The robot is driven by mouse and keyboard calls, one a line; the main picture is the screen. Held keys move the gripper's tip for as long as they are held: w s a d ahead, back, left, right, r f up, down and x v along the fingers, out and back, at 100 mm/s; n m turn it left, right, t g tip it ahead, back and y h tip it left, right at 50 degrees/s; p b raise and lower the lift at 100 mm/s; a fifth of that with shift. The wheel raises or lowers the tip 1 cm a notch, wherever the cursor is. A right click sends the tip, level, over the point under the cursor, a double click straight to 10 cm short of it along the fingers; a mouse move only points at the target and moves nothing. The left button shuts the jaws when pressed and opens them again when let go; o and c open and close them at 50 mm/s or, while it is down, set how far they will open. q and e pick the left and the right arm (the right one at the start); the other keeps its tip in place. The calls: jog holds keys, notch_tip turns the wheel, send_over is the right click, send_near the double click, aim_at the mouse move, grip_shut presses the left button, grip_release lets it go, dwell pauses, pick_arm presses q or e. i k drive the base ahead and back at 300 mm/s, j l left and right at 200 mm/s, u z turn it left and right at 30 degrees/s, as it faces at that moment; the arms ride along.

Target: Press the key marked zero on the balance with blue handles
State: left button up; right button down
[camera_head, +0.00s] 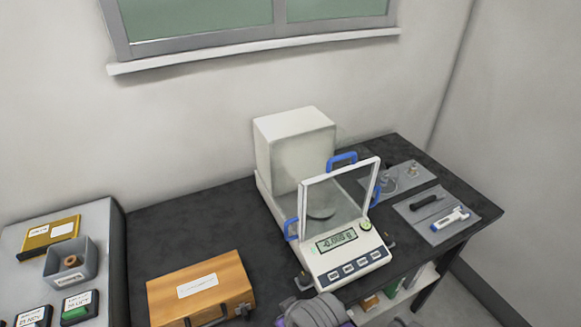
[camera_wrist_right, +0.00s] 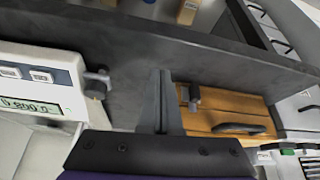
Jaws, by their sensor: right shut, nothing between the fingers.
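The balance (camera_head: 330,262) with blue handles (camera_head: 341,160) stands on the dark table, with a glass draft shield. The wrist view shows the panel's corner with two keys (camera_wrist_right: 40,76) and part of the display. My right gripper (camera_wrist_right: 161,75) is shut and empty, apart from the balance, between its front corner and the wooden case. In the head view only my grey and purple arm shows at bottom centre. My left gripper is not in view.
A wooden case (camera_head: 200,290) lies left of the balance. A grey tray (camera_head: 437,214) with a pen-like tool and a dark tool lies to the right, with small weights behind. A grey bin (camera_head: 70,263) and labelled boxes stand far left. A levelling foot (camera_wrist_right: 97,84) sticks out beside the panel.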

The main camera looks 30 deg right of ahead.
aim_at(349, 268)
jog(key=k+j+z, duration=0.1)
jog(key=z, duration=0.3)
jog(key=k+z, duration=0.15)
jog(key=z, duration=0.3)
jog(key=k+z, duration=0.1)
jog(key=z, duration=0.3)
